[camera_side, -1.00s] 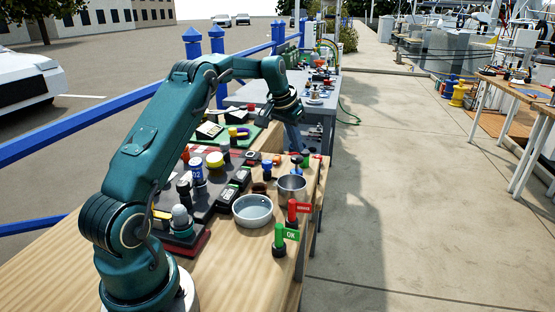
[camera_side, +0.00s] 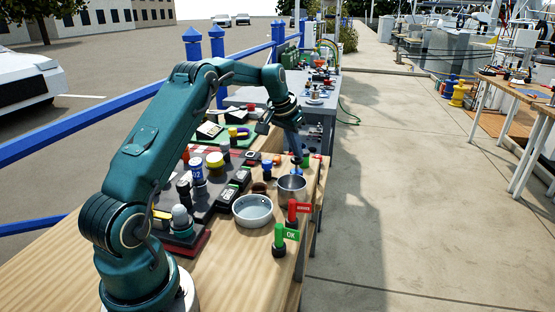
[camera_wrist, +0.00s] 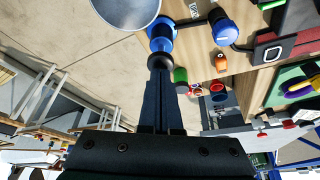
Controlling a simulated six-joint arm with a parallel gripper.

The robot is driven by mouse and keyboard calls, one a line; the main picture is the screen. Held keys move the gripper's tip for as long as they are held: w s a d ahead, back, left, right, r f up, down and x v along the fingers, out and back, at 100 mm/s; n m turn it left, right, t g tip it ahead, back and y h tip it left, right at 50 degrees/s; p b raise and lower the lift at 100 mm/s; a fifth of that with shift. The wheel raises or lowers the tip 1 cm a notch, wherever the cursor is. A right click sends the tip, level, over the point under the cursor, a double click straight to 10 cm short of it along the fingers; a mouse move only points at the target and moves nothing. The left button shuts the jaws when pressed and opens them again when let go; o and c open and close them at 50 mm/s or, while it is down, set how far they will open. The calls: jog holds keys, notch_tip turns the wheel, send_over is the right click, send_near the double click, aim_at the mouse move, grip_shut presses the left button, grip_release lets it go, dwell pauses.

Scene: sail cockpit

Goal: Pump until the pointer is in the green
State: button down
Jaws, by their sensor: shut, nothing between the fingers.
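A small blue fitting with a dark rounded top (camera_side: 297,161) stands beside the steel cup near the bench's right edge; it looks like the pump. In the wrist view its blue body (camera_wrist: 160,36) lies straight beyond my fingertips. My gripper (camera_side: 298,150) points down just over it, fingers together and empty. In the wrist view the closed fingertips (camera_wrist: 159,68) overlap the dark top; I cannot tell whether they touch it. No dial with a pointer or green band can be made out in either view.
The steel cup (camera_side: 292,186) and a wide metal bowl (camera_side: 252,222) stand close by. A second blue knob (camera_side: 267,169) is to the left. Black boxes and jars crowd the left side.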

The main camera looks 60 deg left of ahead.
jog(key=shift+f, duration=1.1)
jog(key=shift+r, duration=0.8)
jog(key=shift+f, duration=0.8)
